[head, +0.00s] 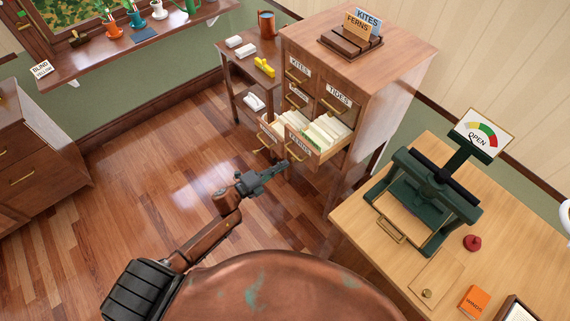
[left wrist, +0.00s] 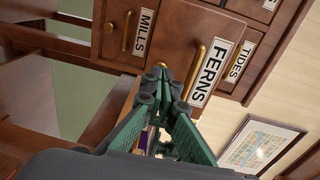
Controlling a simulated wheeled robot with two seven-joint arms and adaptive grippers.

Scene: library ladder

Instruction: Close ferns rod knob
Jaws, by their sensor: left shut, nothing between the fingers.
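The FERNS drawer front (head: 303,150) is low on the wooden cabinet, and its drawer stands pulled out with files showing. In the left wrist view the FERNS label (left wrist: 207,72) and a brass handle (left wrist: 193,73) lie just beyond the fingers. A small brass round part (left wrist: 160,65), perhaps the rod knob, shows at the fingertips; whether they touch it I cannot tell. My left gripper (head: 285,164) is shut and empty, in front of the drawer; it also shows in the left wrist view (left wrist: 162,76). My right gripper is out of view.
The MILLS drawer (left wrist: 132,33) is beside FERNS. A TIDES drawer (head: 335,106) is above. A desk (head: 365,232) with a green press (head: 432,185) stands to the right. A small side table (head: 236,65) is left of the cabinet. Open floor (head: 150,185) lies left.

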